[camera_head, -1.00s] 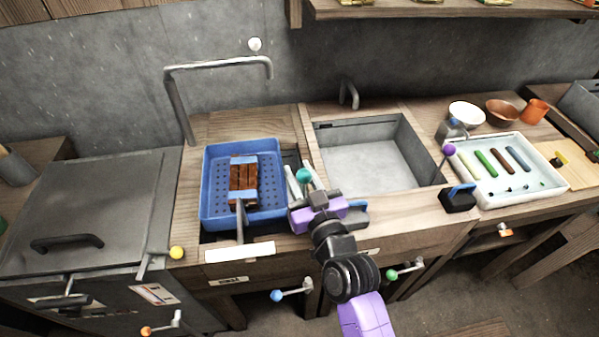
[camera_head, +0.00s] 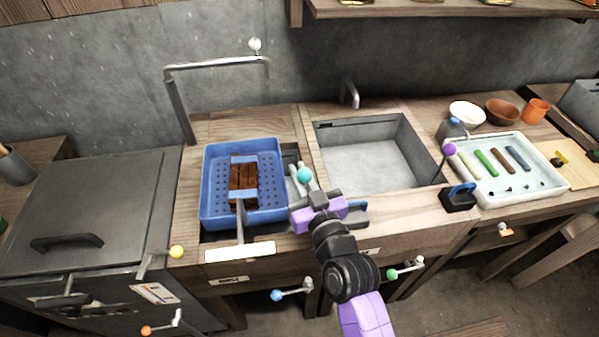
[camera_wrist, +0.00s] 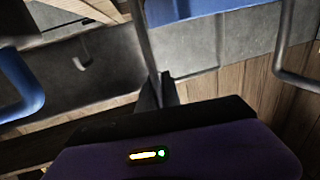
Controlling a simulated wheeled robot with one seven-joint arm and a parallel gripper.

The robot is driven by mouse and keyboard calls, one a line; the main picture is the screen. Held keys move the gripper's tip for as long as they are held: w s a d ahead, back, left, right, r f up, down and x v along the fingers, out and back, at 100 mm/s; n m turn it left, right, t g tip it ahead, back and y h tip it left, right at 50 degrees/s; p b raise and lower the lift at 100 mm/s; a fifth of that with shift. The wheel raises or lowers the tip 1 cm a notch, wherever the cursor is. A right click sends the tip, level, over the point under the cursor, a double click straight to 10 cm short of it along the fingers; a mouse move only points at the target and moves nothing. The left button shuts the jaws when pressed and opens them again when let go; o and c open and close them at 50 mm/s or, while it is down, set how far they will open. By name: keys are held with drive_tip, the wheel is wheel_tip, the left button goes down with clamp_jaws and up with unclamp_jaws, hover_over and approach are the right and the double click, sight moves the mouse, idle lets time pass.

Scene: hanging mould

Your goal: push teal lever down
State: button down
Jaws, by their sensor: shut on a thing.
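The teal lever has a round teal knob (camera_head: 304,175) on a pale rod, between the blue tray and the sink in the head view. My gripper (camera_head: 308,192) is right at the lever, just below the knob. In the wrist view its dark fingers (camera_wrist: 157,92) are closed around the lower end of a thin grey rod (camera_wrist: 147,45), which seems to be the lever. The knob is out of the wrist view. My gripper hides the lever's lower part in the head view.
A blue perforated tray (camera_head: 212,185) with a brown block (camera_head: 243,177) is left of the lever. An empty sink (camera_head: 365,165) is right of it. A black block with a blue handle (camera_head: 459,198) and a pale tray (camera_head: 545,185) stand farther right.

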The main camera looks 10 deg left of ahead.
drive_tip(key=shift+r, duration=0.3)
idle(0.5)
drive_tip(key=shift+f, duration=0.1)
wheel_tip(320, 180, down, 5)
drive_tip(key=b, duration=0.4)
drive_tip(key=shift+b, duration=0.3)
drive_tip(key=c, duration=1.6)
unclamp_jaws()
drive_tip(key=shift+o, duration=0.2)
